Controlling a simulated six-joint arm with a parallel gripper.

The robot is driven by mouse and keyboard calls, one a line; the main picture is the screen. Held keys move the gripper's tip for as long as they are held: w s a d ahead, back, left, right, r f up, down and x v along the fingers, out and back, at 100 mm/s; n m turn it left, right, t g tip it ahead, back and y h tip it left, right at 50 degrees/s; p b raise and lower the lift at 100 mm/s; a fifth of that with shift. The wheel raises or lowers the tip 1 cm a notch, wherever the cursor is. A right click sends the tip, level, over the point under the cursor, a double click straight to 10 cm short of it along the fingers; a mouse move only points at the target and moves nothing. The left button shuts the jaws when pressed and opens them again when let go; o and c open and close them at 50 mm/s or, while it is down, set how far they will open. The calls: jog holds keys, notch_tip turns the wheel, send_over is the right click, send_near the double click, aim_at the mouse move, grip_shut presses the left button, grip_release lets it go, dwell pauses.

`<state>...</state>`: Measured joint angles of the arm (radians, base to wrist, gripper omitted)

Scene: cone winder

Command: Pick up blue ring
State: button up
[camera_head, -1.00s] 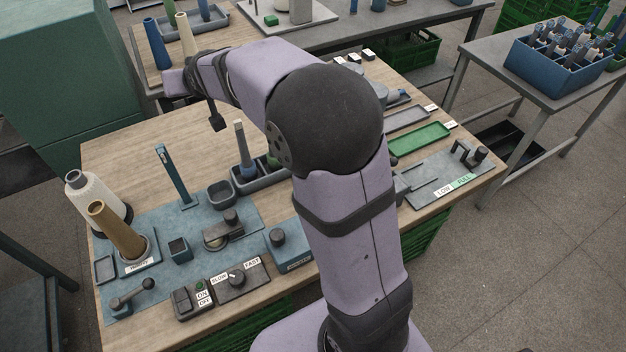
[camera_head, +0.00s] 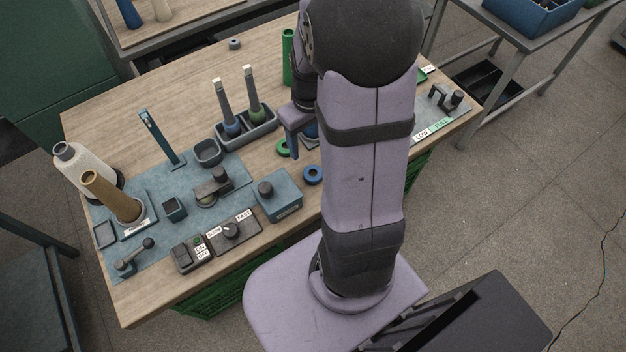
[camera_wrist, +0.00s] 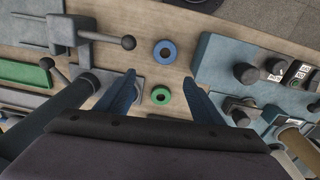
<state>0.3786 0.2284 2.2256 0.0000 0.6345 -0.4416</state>
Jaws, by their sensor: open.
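The blue ring (camera_head: 306,177) lies flat on the wooden table near its front edge, right of the blue-grey box with a knob. In the wrist view the blue ring (camera_wrist: 156,52) is at upper middle, with bare wood around it. My gripper (camera_wrist: 159,77) is open and empty above the table, its two fingers pointing toward the ring. The blue ring is just beyond the fingertips in that view. In the head view my gripper (camera_head: 296,143) hangs beside my arm, behind the blue ring and partly hidden by the arm.
A green ring (camera_wrist: 152,96) lies close to the blue one, between my fingers in the wrist view. The blue-grey knob box (camera_head: 281,205) stands left of the rings. A green cylinder (camera_head: 288,57) stands farther back.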

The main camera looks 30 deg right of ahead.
aim_at(312, 173)
jog(key=shift+s+a+f+n+g+b, duration=0.1)
jog(key=shift+s+f+n+b, duration=0.2)
jog(key=shift+f, duration=0.25)
jog(key=shift+s+a+f+n+g+b, duration=0.15)
jog(key=shift+s+f+n, duration=0.1)
jog(key=shift+f+n, duration=0.25)
jog(key=shift+s+f+n+g+b, duration=0.1)
jog(key=shift+s+f+n+b, duration=0.2)
jog(key=shift+f, duration=0.3)
jog(key=shift+s+f, duration=0.1)
jog(key=shift+f, duration=3.5)
jog(key=shift+c, duration=0.2)
jog(key=c, duration=1)
